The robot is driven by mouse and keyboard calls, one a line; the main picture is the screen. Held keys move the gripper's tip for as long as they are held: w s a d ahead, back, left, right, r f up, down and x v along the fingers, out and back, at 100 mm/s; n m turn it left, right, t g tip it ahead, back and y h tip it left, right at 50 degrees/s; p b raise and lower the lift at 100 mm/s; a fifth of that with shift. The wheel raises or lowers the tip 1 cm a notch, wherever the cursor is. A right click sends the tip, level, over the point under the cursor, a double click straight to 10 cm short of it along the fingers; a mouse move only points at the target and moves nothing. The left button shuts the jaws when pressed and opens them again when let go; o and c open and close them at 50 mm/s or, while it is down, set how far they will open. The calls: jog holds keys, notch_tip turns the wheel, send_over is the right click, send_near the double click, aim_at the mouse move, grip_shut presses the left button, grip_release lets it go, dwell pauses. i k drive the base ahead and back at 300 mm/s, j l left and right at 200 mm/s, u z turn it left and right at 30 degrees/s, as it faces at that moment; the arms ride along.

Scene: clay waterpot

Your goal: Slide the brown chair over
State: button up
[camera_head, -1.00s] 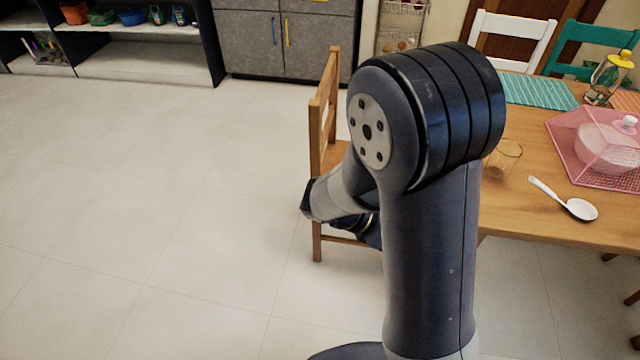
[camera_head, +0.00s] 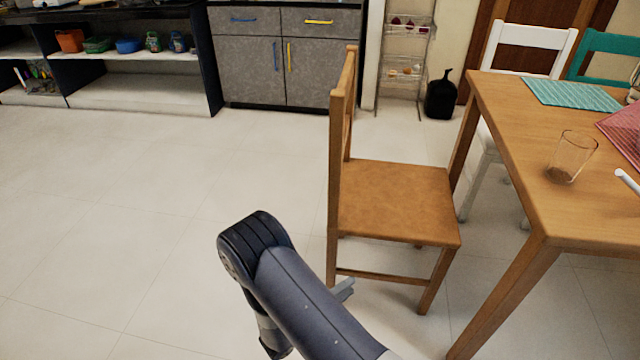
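The brown wooden chair (camera_head: 395,203) stands upright in the middle of the view. Its backrest is on the left, and its seat faces the wooden table (camera_head: 515,130) on the right. A gap of floor shows between the seat and the near table leg. My arm (camera_head: 300,290) rises from the bottom edge and bends left of the chair. A small grey piece, apparently the tip of my gripper (camera_head: 345,289), shows past the arm near the chair's lower left legs. The rest of the gripper is hidden behind my arm. I cannot tell whether it touches the chair.
A glass (camera_head: 572,158) and a teal placemat (camera_head: 570,94) are on the table. A white chair (camera_head: 528,50) and a teal chair (camera_head: 605,55) stand behind it. Grey cabinets (camera_head: 285,60) and a wire rack (camera_head: 405,70) line the back. The floor on the left is clear.

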aim_at(410, 203)
jog(key=i+j, duration=0.35)
jog(key=j, duration=0.15)
jog(key=i+j, duration=0.35)
jog(key=j, duration=0.15)
jog(key=i+j, duration=0.35)
jog(key=j, duration=0.15)
jog(key=i+j, duration=0.3)
jog(key=j, duration=0.2)
jog(key=i+j+z, duration=0.1)
jog(key=z, duration=0.3)
jog(key=j+z, duration=0.15)
jog(key=z, duration=0.25)
jog(key=i+j+z, duration=0.1)
jog(key=z, duration=0.3)
jog(key=j+z, duration=0.3)
jog(key=z, duration=0.15)
